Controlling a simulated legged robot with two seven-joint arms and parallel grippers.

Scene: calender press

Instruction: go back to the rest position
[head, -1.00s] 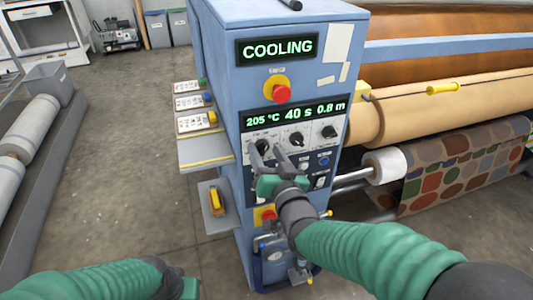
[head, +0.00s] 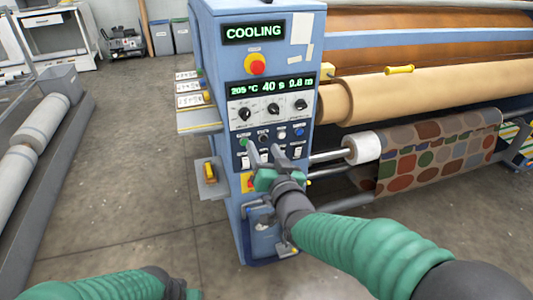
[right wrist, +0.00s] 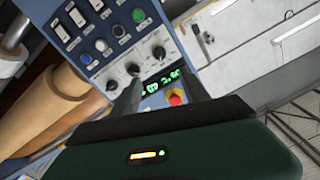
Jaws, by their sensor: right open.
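My right gripper (head: 262,157) is open and empty in front of the blue control panel (head: 270,120), at the row of buttons below the knobs. I cannot tell whether it touches the panel. In the right wrist view its dark fingers frame the panel, with the knobs (right wrist: 132,69) and the red emergency button (right wrist: 176,97) showing. The panel's upper display reads COOLING (head: 253,31); the lower one (head: 271,86) reads 205 °C, 40 s and a length of about 0.8 m. My left arm shows at the bottom left; its gripper's fingers are not visible.
The calender's rollers (head: 400,90) and a patterned fabric roll (head: 430,158) stand right of the panel. Small shelves with cards (head: 195,101) stick out at its left side. A rack with pale rolls (head: 45,117) stands far left. The floor between is clear.

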